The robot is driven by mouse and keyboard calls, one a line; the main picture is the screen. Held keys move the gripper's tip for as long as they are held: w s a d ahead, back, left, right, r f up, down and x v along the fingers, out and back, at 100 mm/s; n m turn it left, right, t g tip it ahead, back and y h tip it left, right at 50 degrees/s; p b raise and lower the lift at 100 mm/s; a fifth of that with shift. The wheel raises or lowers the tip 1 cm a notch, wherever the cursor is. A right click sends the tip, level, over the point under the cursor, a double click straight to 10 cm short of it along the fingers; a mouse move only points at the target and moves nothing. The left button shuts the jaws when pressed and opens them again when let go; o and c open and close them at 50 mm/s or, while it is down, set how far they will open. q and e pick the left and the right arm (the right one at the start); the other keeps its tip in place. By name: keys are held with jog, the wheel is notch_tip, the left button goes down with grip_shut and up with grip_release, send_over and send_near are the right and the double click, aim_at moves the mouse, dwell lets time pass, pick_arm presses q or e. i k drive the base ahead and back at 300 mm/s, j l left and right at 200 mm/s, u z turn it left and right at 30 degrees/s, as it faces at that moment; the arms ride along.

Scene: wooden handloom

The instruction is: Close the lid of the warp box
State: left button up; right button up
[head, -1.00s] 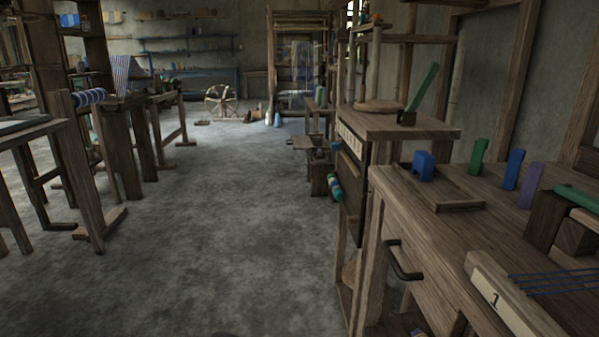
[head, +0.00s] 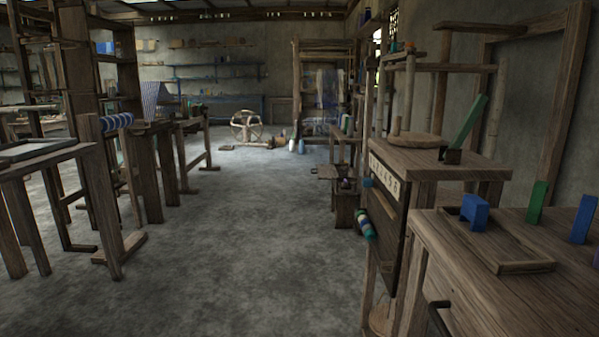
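I cannot pick out the warp box or its lid for certain in the head view. A green slat (head: 466,122) stands tilted up from a small dark block (head: 452,155) on the wooden stand (head: 425,164) at the right. I cannot tell whether this is a lid. A pale strip with marks (head: 384,178) runs along the stand's side above a dark panel. Neither of my grippers shows.
A workbench (head: 480,282) with a dark handle (head: 437,318) fills the lower right. On it are a tray (head: 525,267), a blue block (head: 475,211) and a green block (head: 537,202). Wooden frames (head: 105,190) stand left. The grey floor (head: 250,250) between is clear.

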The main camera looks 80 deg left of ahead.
aim_at(324, 171)
jog(key=j+u, duration=0.4)
jog(key=j, duration=0.4)
jog(key=i+j+u, duration=0.2)
jog(key=j+u, duration=0.2)
jog(key=j, duration=0.3)
jog(key=i+j+u, duration=0.35)
jog(key=j, duration=0.4)
jog(key=i+j+u, duration=0.4)
jog(key=j, duration=0.25)
jog(key=i+j+u, duration=0.4)
jog(key=j, duration=0.15)
jog(key=i+j+u, duration=0.4)
